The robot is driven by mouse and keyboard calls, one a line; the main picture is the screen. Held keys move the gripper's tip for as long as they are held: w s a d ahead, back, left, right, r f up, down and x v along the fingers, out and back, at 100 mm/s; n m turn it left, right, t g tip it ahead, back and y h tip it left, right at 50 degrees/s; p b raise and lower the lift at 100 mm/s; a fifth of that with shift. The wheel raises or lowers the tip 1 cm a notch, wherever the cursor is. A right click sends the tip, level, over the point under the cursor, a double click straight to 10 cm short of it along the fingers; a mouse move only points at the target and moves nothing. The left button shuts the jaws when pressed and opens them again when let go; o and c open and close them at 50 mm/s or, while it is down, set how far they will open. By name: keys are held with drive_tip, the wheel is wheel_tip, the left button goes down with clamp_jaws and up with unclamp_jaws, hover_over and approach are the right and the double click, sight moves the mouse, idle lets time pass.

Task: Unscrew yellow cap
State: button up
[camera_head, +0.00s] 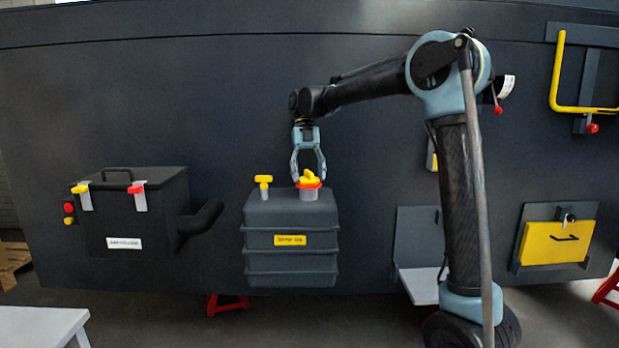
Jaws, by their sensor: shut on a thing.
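The yellow cap (309,175) sits on a light grey neck at the top right of a dark ribbed tank (290,266). A red ring (309,186) shows at the cap's base. My gripper (309,178) points straight down from above, with one finger on each side of the cap. It is shut on the cap, which is upright on the neck. A smaller yellow T-shaped handle (264,181) stands on the tank's top left, apart from my gripper.
A black box (135,220) with yellow and red latches is left of the tank. A yellow panel (557,242) and a yellow bar handle (557,75) are at the right. A white bench (40,322) stands front left. The wall above the tank is clear.

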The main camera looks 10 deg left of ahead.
sight(310, 172)
drive_tip(key=shift+r, duration=2)
